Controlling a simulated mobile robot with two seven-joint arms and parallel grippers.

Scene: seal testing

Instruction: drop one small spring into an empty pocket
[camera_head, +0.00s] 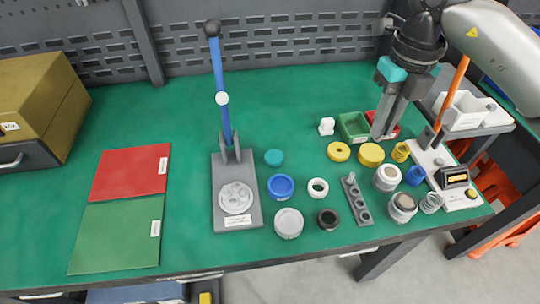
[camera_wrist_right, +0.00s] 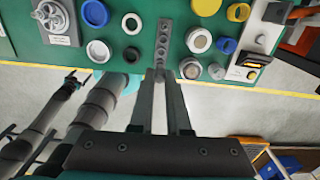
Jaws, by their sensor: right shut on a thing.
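My right gripper (camera_head: 378,134) is over the back right of the bench, by the red bin, in the head view. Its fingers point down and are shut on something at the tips. In the right wrist view the fingertips (camera_wrist_right: 159,76) close on a small grey thing; it could be a small spring, but its shape is not clear. A grey strip (camera_head: 356,200) with a row of round pockets lies in the middle right of the bench; it also shows beyond the fingertips in the wrist view (camera_wrist_right: 163,45). What its pockets hold is too small to tell. My left gripper is not in view.
A green bin (camera_head: 354,126) and a red bin (camera_head: 393,127) stand at the back. Yellow (camera_head: 400,152), blue (camera_head: 415,175) and silver (camera_head: 431,203) coils stand at right. Rings and round parts surround the strip. A blue-levered press (camera_head: 236,190) stands left. Bench between mats and press is clear.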

